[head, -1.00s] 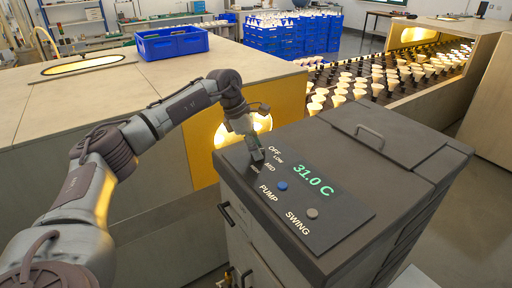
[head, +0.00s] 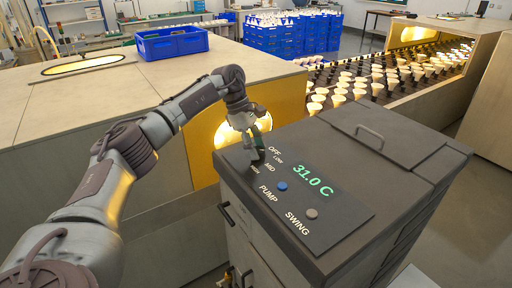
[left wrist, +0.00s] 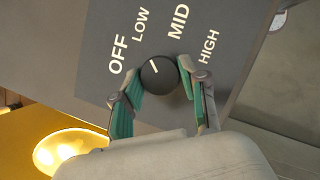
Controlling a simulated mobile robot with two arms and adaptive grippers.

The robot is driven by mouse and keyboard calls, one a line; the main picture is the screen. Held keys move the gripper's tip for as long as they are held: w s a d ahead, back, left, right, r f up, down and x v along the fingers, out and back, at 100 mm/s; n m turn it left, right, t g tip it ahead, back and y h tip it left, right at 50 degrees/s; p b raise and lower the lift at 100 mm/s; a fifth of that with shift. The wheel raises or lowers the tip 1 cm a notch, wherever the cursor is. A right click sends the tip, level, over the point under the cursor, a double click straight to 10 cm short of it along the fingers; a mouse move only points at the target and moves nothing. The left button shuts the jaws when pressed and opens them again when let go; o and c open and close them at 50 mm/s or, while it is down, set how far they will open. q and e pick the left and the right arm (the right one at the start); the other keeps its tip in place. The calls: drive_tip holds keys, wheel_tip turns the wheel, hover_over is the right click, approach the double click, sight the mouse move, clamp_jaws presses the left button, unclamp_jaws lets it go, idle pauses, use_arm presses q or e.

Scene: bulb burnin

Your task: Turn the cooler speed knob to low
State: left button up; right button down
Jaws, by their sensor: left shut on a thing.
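The cooler (head: 345,245) has a dark top panel with a lit 31.0 C readout. In the left wrist view, its round black speed knob (left wrist: 159,76) sits below the labels OFF, LOW, MID and HIGH. The knob's white mark points up and left, close to LOW and slightly toward OFF. My left gripper (left wrist: 160,84) is shut on the knob, with one green-padded finger on each side. My right gripper is in neither view.
A blue PUMP button (head: 282,186) and a grey SWING button (head: 312,213) sit on the panel near the gripper. A handled lid (head: 390,138) covers the cooler's back. A wooden bench (head: 95,110) with a blue crate (head: 172,43) stands behind my left arm.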

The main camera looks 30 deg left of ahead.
use_arm(q)
drive_tip(key=o, duration=1.1)
drive_tip(key=shift+o, duration=0.2)
drive_tip(key=v, duration=1.2)
drive_tip(key=shift+s+d, duration=0.1)
